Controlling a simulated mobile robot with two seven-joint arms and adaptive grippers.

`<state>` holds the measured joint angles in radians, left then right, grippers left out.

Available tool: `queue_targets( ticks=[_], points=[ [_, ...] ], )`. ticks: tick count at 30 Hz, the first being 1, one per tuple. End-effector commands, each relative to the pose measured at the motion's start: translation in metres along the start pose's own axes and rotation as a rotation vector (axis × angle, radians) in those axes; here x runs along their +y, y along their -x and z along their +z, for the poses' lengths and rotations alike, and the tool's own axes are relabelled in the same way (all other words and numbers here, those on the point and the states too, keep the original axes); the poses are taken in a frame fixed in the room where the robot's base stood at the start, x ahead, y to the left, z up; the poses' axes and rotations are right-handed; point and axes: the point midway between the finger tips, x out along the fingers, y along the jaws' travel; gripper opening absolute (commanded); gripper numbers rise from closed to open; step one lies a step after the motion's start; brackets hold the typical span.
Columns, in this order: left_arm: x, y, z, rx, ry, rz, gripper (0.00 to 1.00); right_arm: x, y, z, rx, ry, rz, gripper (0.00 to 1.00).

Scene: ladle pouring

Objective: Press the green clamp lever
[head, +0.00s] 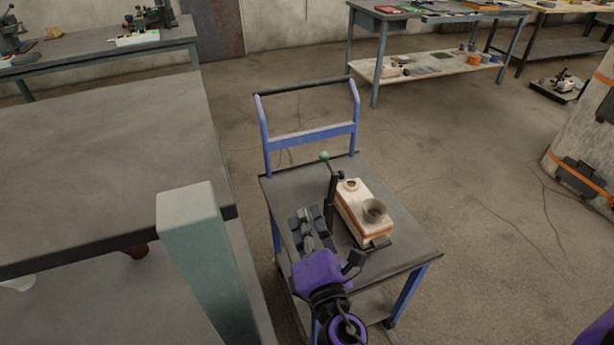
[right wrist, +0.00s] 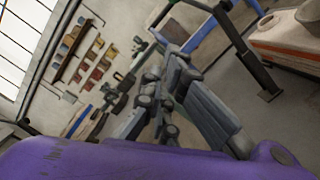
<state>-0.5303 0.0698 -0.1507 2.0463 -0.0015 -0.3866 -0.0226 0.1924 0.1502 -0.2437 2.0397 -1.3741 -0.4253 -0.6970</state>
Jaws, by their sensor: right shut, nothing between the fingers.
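The box stands on the cart top (head: 405,237). My right gripper (head: 307,216) is shut and empty, over the left part of the cart top, nearer to me than the green knob and apart from it. Its grey fingers (right wrist: 174,62) also show in the right wrist view, with the box's edge (right wrist: 282,38) at the upper right. I cannot clearly make out the green knob there. My left gripper is out of view.
The floor right of the cart is clear.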

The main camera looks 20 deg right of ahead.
Motion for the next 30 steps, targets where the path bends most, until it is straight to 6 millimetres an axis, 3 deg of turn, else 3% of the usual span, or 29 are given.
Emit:
queue_targets(
  ticks=[8,22,25,30],
  points=[
    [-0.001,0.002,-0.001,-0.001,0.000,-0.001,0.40,0.001,-0.010,0.000,0.001,-0.003,0.001,0.00],
    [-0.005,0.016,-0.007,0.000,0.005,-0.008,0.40,0.002,-0.103,0.001,-0.001,-0.004,0.002,0.00],
    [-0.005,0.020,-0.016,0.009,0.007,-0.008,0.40,0.003,-0.106,0.020,-0.003,-0.001,0.001,0.00],
    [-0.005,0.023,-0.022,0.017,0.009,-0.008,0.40,0.002,-0.109,0.035,0.000,-0.004,0.001,0.00]
  ],
)
